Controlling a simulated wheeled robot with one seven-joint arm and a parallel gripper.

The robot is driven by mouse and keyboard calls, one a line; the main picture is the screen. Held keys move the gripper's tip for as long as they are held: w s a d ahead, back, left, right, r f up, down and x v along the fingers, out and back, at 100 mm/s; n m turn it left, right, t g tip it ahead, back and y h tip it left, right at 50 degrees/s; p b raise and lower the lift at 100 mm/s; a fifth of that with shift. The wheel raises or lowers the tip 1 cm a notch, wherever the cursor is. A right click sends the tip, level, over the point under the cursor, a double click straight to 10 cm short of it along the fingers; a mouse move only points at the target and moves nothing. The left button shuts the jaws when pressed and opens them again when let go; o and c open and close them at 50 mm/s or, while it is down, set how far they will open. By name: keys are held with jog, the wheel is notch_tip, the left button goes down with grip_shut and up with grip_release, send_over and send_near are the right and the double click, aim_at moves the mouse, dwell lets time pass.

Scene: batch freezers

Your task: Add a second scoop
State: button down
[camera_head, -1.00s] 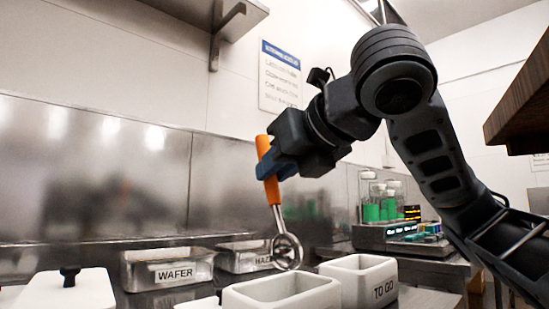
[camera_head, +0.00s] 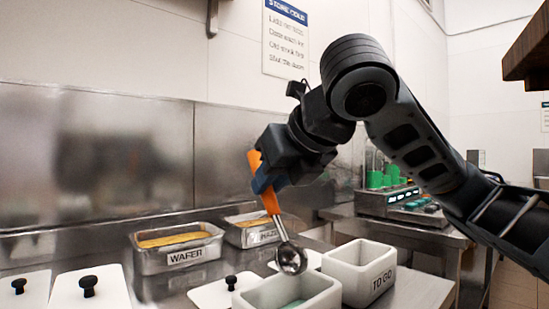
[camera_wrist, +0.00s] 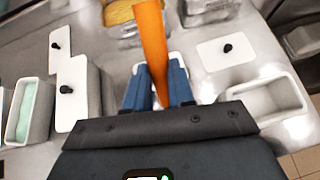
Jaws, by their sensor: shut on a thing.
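My gripper (camera_head: 266,182) is shut on the orange handle of a scoop (camera_head: 258,165). The scoop tilts, and its round metal bowl hangs low, seen in front of or above the rear rim of an open white tub (camera_head: 268,294) in the head view. Pale green stuff (camera_head: 293,304) shows inside that tub. I see no clear load in the bowl. In the wrist view the orange handle (camera_wrist: 152,50) stands between the blue fingers, and the bowl is hidden. A white tub marked TO GO (camera_head: 381,281) stands to the right; its inside looks empty where visible.
Metal pans marked WAFER (camera_head: 185,258) and a partly hidden label (camera_head: 262,237) stand behind. White lids with black knobs (camera_head: 88,290) lie at left and beside the tub. A steel wall backs the counter. Green-topped containers (camera_head: 378,180) stand at the right rear.

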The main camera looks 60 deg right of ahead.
jog(key=shift+w+d+r+g+p, duration=0.1)
jog(key=shift+w+d+g+p, duration=0.25)
jog(key=shift+p, duration=1.4)
jog(key=shift+w+p, duration=0.1)
jog(key=shift+p, duration=0.35)
jog(key=p, duration=0.5)
jog(key=shift+w+f+g+y, duration=0.25)
jog(key=shift+g+y, duration=0.1)
jog(key=shift+y, duration=0.05)
jog(key=w+d+f+g+y+p, duration=0.2)
jog(key=w+f+g+y+p, duration=0.1)
jog(key=g+p, duration=0.4)
jog(key=shift+w+f+p, duration=0.6)
jog(key=shift+w+p, duration=0.1)
jog(key=shift+p, duration=1.05)
